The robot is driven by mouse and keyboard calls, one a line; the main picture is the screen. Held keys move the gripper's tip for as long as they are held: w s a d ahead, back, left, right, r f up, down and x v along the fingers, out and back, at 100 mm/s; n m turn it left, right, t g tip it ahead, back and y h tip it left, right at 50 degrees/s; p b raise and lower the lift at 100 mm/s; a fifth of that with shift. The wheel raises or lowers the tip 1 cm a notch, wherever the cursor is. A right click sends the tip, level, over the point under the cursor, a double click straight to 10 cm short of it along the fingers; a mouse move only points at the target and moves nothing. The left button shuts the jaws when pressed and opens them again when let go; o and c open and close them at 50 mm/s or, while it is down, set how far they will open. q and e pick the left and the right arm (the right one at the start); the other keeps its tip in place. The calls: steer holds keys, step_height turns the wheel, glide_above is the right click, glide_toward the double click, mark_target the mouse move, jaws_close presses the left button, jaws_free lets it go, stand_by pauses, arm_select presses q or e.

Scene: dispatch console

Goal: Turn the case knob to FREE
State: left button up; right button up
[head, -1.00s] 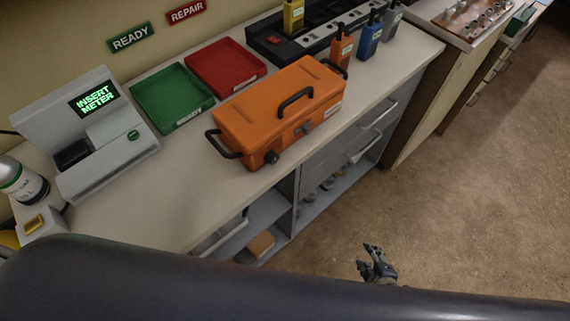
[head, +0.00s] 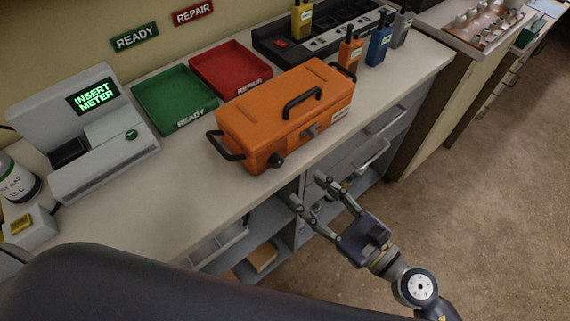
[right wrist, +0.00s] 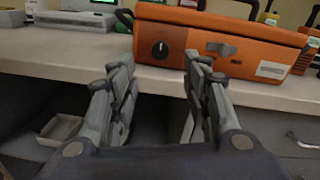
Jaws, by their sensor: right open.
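The orange case (head: 262,115) stands closed on the counter, with a black handle on its lid and another on its left end. Its black knob (head: 276,160) is low on the front face, near the left corner. In the right wrist view the knob (right wrist: 160,49) shows a pale pointer mark, close to upright; any lettering beside it is too small to read. My right gripper (head: 308,189) is open and empty in front of the counter edge, below and apart from the case. In the right wrist view the knob lies beyond the open fingers (right wrist: 158,75). My left gripper is not in view.
A latch (head: 312,130) is on the case front, right of the knob. Green (head: 172,98) and red (head: 228,66) trays lie behind the case. A grey meter station (head: 95,135) stands left. Drawer handles (head: 372,158) stick out below the counter.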

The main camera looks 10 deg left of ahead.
mark_target(280, 164)
steer(key=p+x, duration=0.2)
steer(key=x, duration=0.5)
steer(key=shift+w+a+r, duration=0.1)
steer(key=shift+w+a, duration=0.1)
steer(key=shift+w, duration=0.05)
steer(key=shift+w+a+p, duration=0.3)
steer(key=shift+a+p, duration=0.05)
steer(key=shift+a, duration=0.15)
jaws_close()
